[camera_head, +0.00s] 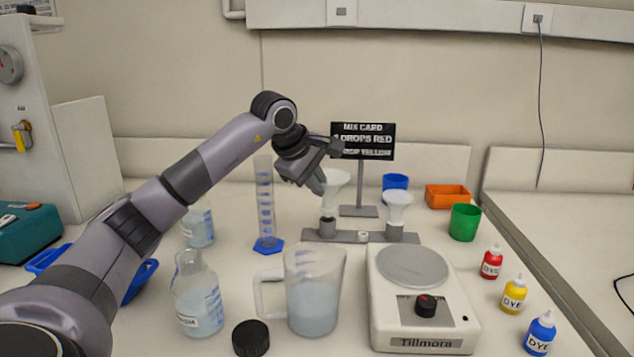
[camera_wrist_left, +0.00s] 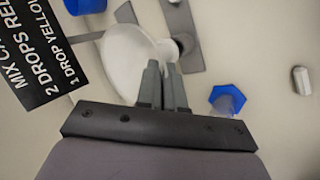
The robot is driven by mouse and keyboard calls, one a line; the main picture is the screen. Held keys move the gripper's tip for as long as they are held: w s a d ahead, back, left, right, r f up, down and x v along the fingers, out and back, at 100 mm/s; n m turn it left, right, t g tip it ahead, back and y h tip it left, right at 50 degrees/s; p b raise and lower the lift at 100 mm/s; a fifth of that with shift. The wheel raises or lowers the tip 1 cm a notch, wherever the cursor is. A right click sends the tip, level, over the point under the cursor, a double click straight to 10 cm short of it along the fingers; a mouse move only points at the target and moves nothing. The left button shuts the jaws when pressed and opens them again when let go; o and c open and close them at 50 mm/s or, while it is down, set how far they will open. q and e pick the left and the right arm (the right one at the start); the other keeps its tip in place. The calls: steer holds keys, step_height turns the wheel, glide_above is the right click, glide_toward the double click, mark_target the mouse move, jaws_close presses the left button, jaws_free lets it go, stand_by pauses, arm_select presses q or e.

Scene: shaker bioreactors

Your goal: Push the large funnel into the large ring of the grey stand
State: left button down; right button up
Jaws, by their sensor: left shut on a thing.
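The large white funnel (camera_head: 336,181) is above the left ring (camera_head: 327,228) of the grey stand (camera_head: 360,237). Its narrow end is at that ring; I cannot tell how deep it sits. My left gripper (camera_head: 319,184) is shut on the funnel's rim at its left side. In the left wrist view the two fingertips (camera_wrist_left: 163,80) are close together on the edge of the funnel (camera_wrist_left: 122,55), whose cone looks tilted in that view. A smaller white funnel (camera_head: 398,204) stands in the stand's right ring (camera_head: 394,231). My right gripper is not in view.
A measuring cylinder (camera_head: 265,205) stands left of the stand, and a black mix card (camera_head: 362,141) behind it. Blue (camera_head: 396,182) and green (camera_head: 464,222) cups are to the right.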

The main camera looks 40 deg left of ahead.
arm_select(q)
steer(key=shift+f, duration=0.65)
stand_by(0.6)
stand_by(0.5)
steer(key=shift+f, duration=0.75)
stand_by(0.8)
steer(key=c, duration=1.2)
jaws_free()
steer(key=v, duration=0.7)
steer(key=shift+r, duration=0.1)
